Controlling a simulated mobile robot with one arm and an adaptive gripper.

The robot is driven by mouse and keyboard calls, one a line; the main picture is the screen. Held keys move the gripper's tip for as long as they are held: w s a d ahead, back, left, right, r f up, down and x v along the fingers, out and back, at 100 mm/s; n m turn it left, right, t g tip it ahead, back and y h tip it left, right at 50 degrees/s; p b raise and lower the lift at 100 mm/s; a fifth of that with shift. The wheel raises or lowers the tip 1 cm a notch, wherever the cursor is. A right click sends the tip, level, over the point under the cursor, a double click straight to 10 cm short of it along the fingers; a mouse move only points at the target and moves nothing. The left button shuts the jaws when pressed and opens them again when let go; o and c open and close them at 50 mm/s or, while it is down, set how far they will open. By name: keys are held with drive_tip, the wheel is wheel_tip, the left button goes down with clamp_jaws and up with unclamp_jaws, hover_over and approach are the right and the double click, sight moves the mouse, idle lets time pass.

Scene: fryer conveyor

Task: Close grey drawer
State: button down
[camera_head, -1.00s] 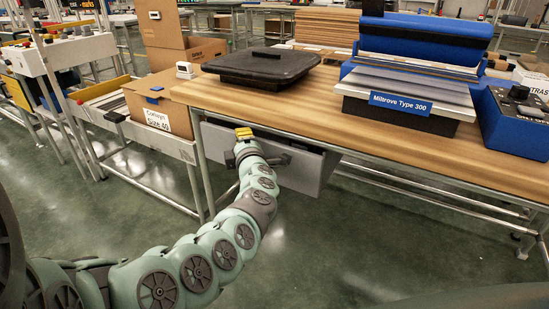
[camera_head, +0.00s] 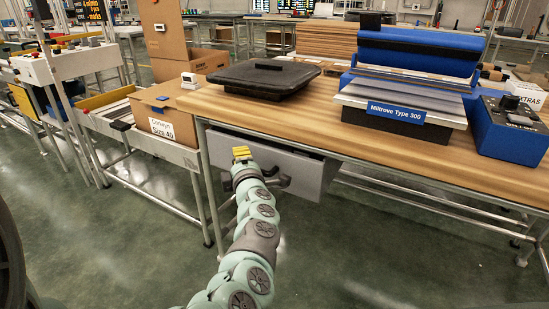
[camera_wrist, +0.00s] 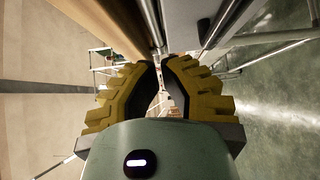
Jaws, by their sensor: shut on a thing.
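The grey drawer (camera_head: 305,176) hangs under the wooden table. It stands partly out, with a dark gap between its top and the table edge. A dark handle (camera_head: 282,181) shows on its front. My gripper (camera_head: 241,153), with yellow fingers, is at the left part of the drawer front, beside the handle. In the wrist view, the gripper's fingers (camera_wrist: 160,66) are drawn close together just below the grey drawer face (camera_wrist: 190,20). The gripper is shut at the drawer; the exact part between the pads is hard to make out.
The wooden table (camera_head: 330,135) carries a black tray (camera_head: 263,78) and a blue Miltrove machine (camera_head: 410,75). A cardboard box (camera_head: 165,115) stands on a bench to the left. Table legs (camera_head: 208,185) flank the drawer on the left. The floor in front is open.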

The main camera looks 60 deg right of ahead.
drive_tip(key=v, duration=0.7)
drive_tip(key=shift+p, duration=0.4)
drive_tip(key=shift+w, duration=0.25)
